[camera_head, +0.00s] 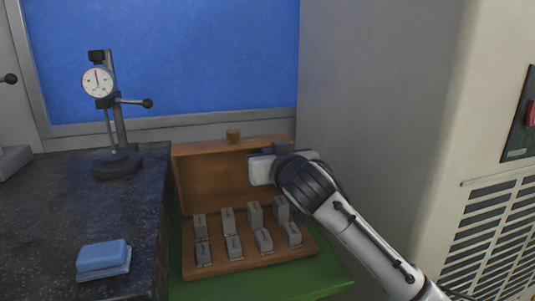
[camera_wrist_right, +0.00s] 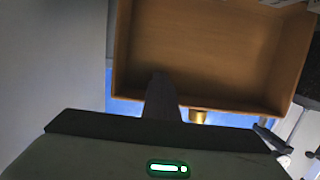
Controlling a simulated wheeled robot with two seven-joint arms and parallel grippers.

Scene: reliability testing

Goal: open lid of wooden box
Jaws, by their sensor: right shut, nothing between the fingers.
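The wooden box (camera_head: 227,266) stands on a green surface with its lid (camera_head: 210,175) raised at the back, inner face toward me. A small knob (camera_head: 233,135) shows above the lid's upper edge. Several grey metal blocks (camera_head: 264,240) stand in the box. My right gripper (camera_head: 268,160) is at the lid's upper right part, shut and empty. In the right wrist view its grey fingers (camera_wrist_right: 162,97) overlap the lid's inner face (camera_wrist_right: 210,50), near the edge with the brass knob (camera_wrist_right: 198,116); I cannot tell whether they touch. My left gripper is not in view.
A dial gauge on a stand (camera_head: 117,160) and a blue block (camera_head: 103,260) are on the dark stone surface (camera_head: 50,210) at left. A pale machine housing (camera_head: 380,90) rises close on the right. Green surface (camera_head: 320,275) is clear right of the box.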

